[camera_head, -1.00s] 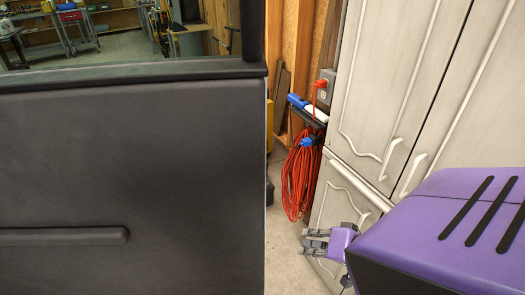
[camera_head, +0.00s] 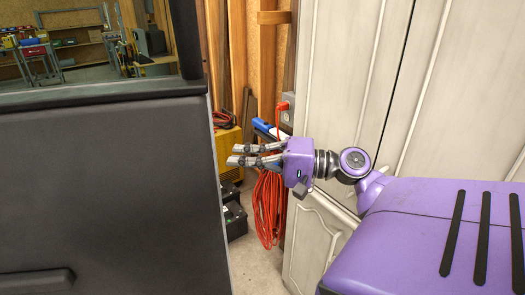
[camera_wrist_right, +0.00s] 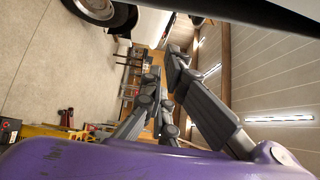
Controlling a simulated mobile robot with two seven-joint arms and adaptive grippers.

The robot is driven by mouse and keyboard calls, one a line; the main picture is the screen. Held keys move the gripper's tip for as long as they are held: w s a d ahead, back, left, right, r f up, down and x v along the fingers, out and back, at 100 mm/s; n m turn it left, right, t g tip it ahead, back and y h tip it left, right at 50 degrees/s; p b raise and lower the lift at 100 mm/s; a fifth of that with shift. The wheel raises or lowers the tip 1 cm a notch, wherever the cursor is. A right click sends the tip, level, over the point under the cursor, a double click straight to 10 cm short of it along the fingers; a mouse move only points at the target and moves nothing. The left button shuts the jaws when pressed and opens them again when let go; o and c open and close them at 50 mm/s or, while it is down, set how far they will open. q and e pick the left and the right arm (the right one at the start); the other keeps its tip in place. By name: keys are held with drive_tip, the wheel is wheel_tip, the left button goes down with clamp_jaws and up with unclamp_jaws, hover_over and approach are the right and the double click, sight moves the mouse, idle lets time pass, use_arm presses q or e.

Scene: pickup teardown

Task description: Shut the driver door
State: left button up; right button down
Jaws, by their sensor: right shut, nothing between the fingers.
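The driver door (camera_head: 100,190) fills the left of the head view. I see its dark grey inner panel, with a window frame above and a grip bar low down. Its free edge runs down just left of my right gripper (camera_head: 234,155). That gripper is shut and empty, its fingers pointing left. The fingertips are close to the door edge in the picture; I cannot tell whether they touch. In the right wrist view the gripper fingers (camera_wrist_right: 165,80) show with nothing between them. A dark edge crosses the top right there. My left gripper is not in view.
White cabinets (camera_head: 340,80) stand at the right, close to my right arm. An orange cord (camera_head: 268,205) hangs beside them. A yellow case (camera_head: 228,150) and black boxes (camera_head: 235,215) are behind the door edge. The wrist view shows a wheel (camera_wrist_right: 105,10) and open floor.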

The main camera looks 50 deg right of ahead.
drive_tip(key=shift+s+a+p, duration=0.25)
drive_tip(key=shift+a+p, duration=0.05)
drive_tip(key=shift+a, duration=0.7)
drive_tip(key=shift+s+a+p, duration=0.2)
drive_tip(key=shift+a+p, duration=0.1)
drive_tip(key=shift+a, duration=0.65)
